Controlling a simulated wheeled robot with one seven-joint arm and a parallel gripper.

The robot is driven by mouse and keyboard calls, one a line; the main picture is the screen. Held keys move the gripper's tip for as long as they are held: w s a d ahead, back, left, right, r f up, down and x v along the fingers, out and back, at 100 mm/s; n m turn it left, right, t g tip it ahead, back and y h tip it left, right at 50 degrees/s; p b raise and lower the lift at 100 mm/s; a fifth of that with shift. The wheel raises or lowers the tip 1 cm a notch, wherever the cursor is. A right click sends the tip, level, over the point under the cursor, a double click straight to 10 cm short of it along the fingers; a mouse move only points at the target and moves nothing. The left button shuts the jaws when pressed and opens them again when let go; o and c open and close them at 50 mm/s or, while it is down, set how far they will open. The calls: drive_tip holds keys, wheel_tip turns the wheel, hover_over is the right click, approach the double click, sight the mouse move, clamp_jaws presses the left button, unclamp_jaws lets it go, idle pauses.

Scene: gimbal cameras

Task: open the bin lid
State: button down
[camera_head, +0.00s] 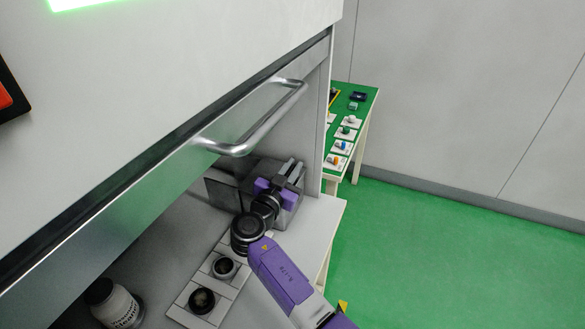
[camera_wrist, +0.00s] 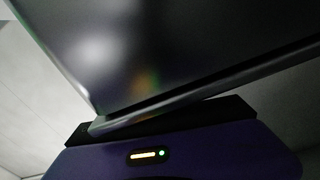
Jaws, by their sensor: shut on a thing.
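The bin (camera_head: 222,192) is a dark grey, see-through-looking box inside the cabinet, at the far end of its work surface in the head view. My purple gripper (camera_head: 290,172) is at the bin's right side and covers part of it. In the wrist view a dark, glossy panel, which looks like the bin lid (camera_wrist: 190,50), fills the upper middle, with a grey edge strip running slantwise. My gripper (camera_wrist: 155,118) is shut on that edge. The fingertips are mostly hidden, and I cannot tell the lid's exact angle.
A cabinet sash with a metal handle (camera_head: 255,130) hangs above my arm. A white holder (camera_head: 215,275) with round black-topped wells and a white bottle (camera_head: 115,303) stand nearer. A green-topped table (camera_head: 352,125) with small items stands beyond. Green floor at right is clear.

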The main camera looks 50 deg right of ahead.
sight(264, 169)
drive_tip(key=shift+w+a+f+b, duration=0.25)
drive_tip(key=shift+w+b, duration=0.25)
drive_tip(key=shift+b, duration=0.25)
drive_tip(key=w+b, duration=0.2)
drive_tip(key=w+a+b, duration=0.1)
drive_tip(key=w+b, duration=0.1)
drive_tip(key=b, duration=0.1)
drive_tip(key=w+a+b, duration=0.1)
drive_tip(key=w+b, duration=0.1)
drive_tip(key=b, duration=0.1)
drive_tip(key=shift+a+f, duration=0.1)
drive_tip(key=shift+f, duration=0.05)
drive_tip(key=shift+w+a+b, duration=0.25)
drive_tip(key=shift+w+b, duration=0.45)
drive_tip(key=shift+b, duration=0.3)
drive_tip(key=shift+w+a+r+b, duration=0.2)
drive_tip(key=shift+w+r+b, duration=0.15)
drive_tip(key=shift+w, duration=0.1)
drive_tip(key=c, duration=1.5)
unclamp_jaws()
